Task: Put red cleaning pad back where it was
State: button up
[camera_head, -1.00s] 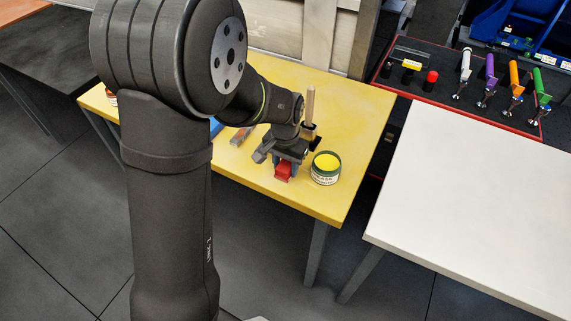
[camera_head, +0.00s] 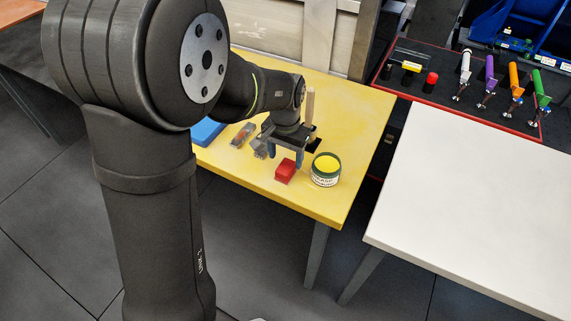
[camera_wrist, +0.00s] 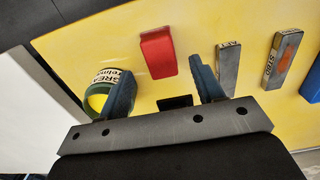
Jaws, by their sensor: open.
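The red cleaning pad (camera_head: 285,171) lies on the yellow table (camera_head: 330,205), near its front edge and left of the grease tin. In the wrist view the red pad (camera_wrist: 157,53) lies flat on the yellow surface, beyond the fingertips and apart from them. My gripper (camera_head: 286,156) is open and empty, raised just behind the pad. In the wrist view its two dark blue fingers (camera_wrist: 162,75) stand wide apart. No contact between the fingers and the pad shows.
The grease tin (camera_head: 326,170) stands close right of the pad. Grey blocks (camera_head: 243,135) and a blue item (camera_head: 206,131) lie to the left. A brush-like upright stick (camera_head: 310,105) stands behind my gripper. The white table (camera_head: 480,190) at right is bare.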

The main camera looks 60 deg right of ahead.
aim_at(285, 167)
notch_tip(285, 167, up, 7)
dwell(0.3)
notch_tip(285, 167, down, 12)
jog(key=shift+f, duration=0.25)
notch_tip(285, 167, up, 3)
jog(key=shift+f, duration=0.1)
jog(key=shift+r, duration=0.7)
